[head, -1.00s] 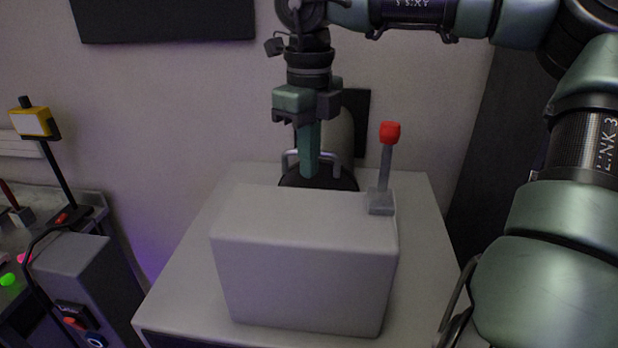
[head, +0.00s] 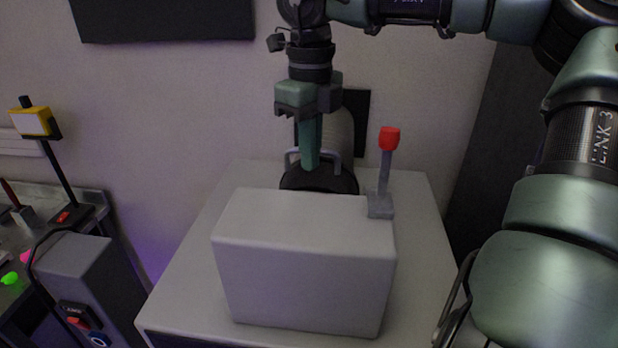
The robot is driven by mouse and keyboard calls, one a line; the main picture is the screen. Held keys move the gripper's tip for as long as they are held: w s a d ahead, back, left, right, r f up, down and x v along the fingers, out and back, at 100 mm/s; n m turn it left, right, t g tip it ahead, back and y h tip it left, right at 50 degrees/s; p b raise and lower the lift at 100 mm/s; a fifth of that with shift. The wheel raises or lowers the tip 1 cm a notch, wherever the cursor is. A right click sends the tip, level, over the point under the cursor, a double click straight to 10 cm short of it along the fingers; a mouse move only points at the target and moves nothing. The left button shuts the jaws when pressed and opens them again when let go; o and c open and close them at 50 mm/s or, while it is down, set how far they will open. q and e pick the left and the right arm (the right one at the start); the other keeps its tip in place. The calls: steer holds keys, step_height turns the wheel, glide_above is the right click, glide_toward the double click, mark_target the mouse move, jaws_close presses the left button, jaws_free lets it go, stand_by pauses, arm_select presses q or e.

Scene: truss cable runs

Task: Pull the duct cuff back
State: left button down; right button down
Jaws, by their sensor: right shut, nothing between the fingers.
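The duct cuff (head: 320,181) is a black round collar with a grey bar handle (head: 334,158), behind the light grey box on the cabinet. A pale duct (head: 342,130) rises behind it against a dark wall plate. My right gripper (head: 311,166) comes down from above with its green fingers together. Its tips are at the handle, overlapping it in the picture; I cannot tell whether they touch it. The lower front of the cuff is hidden by the box. My left gripper is not in view.
A light grey box (head: 303,264) stands on the cabinet top (head: 188,288). A red-tipped lever (head: 386,165) rises from the box's back right corner, close to the cuff. A bench with a yellow lamp (head: 32,121) is at the left.

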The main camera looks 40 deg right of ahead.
step_height(320, 180, up, 8)
steer(key=a+p, duration=0.1)
steer(key=p, duration=0.2)
steer(key=shift+s, duration=0.45)
stand_by(0.5)
